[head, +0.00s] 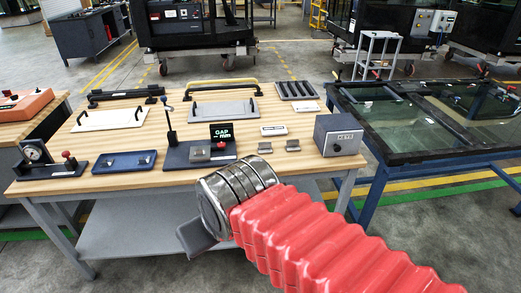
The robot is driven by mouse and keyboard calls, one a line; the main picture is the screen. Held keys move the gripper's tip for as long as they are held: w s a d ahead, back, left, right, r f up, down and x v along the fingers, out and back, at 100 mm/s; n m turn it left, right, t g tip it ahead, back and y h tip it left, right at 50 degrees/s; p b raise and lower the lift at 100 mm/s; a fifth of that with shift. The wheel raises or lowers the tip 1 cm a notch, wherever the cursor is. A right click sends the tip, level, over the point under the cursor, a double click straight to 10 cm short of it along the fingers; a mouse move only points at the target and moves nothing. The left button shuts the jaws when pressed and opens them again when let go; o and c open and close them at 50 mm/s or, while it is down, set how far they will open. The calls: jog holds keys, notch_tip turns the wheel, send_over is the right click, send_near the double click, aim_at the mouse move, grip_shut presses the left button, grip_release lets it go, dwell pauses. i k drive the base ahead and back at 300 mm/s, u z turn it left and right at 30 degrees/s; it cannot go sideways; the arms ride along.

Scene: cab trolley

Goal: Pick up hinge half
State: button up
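Two small grey metal pieces lie side by side near the front right of the wooden workbench: a left grey piece (265,147) and a right grey piece (292,145). They look like hinge halves, but they are too small to be sure. My gripper (193,238) is low in front of the bench's front edge, nearer the camera and left of both pieces. Only a dark grey part of it shows beyond my round grey wrist. The wrist hides the rest, so I cannot tell its opening or whether it holds anything.
A blue-framed glass table (400,125) stands right.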

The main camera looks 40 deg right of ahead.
aim_at(265, 148)
jog(key=z, duration=0.05)
jog(key=i, duration=1)
jog(key=u, duration=0.05)
